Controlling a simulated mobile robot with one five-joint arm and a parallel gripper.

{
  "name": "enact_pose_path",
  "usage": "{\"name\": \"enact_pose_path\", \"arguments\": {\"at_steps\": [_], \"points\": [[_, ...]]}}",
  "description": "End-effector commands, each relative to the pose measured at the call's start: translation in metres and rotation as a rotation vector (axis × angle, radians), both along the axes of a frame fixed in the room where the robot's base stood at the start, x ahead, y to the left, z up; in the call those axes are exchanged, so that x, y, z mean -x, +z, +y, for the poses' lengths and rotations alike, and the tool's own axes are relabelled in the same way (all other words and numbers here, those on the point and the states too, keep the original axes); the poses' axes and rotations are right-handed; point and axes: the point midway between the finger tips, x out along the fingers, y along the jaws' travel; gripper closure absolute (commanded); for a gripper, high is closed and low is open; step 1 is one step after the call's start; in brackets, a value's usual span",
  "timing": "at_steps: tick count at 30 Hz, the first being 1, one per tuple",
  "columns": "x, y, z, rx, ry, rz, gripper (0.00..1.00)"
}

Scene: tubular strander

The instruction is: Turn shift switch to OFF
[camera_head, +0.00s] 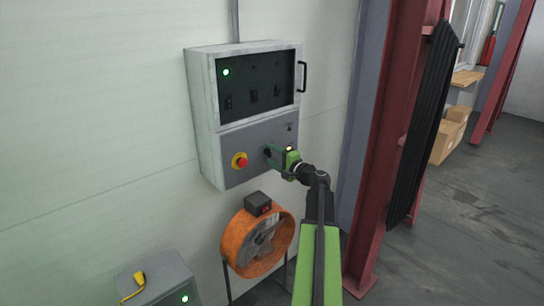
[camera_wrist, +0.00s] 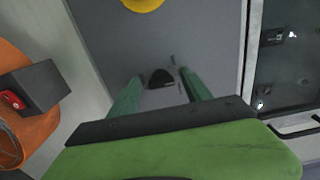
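The shift switch (camera_head: 267,152) is a small black knob on the grey lower panel of the wall cabinet, right of the red emergency stop. In the wrist view the black knob (camera_wrist: 160,78) shows between and just ahead of my two green fingers. My gripper (camera_head: 270,154) reaches the panel at the knob. In the wrist view my gripper (camera_wrist: 161,76) is open, a finger on each side of the knob with visible gaps. I cannot tell how deep the fingertips sit around it. The knob's pointing direction is hard to read.
The red emergency stop (camera_head: 240,161) on its yellow ring sits close left of the knob. The cabinet's dark window (camera_head: 256,82) has a black handle (camera_head: 302,77) at right. An orange fan (camera_head: 257,243) stands below. A red steel column (camera_head: 385,140) rises at right.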

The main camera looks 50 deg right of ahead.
Motion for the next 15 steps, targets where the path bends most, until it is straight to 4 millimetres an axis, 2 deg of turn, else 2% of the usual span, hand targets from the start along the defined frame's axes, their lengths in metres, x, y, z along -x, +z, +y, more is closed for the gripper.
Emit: {"name": "enact_pose_path", "arguments": {"at_steps": [10, 15], "points": [[0.004, 0.001, 0.000, -0.001, -0.001, -0.001, 0.42], [0.036, 0.001, 0.004, -0.001, -0.003, -0.001, 0.42]]}}
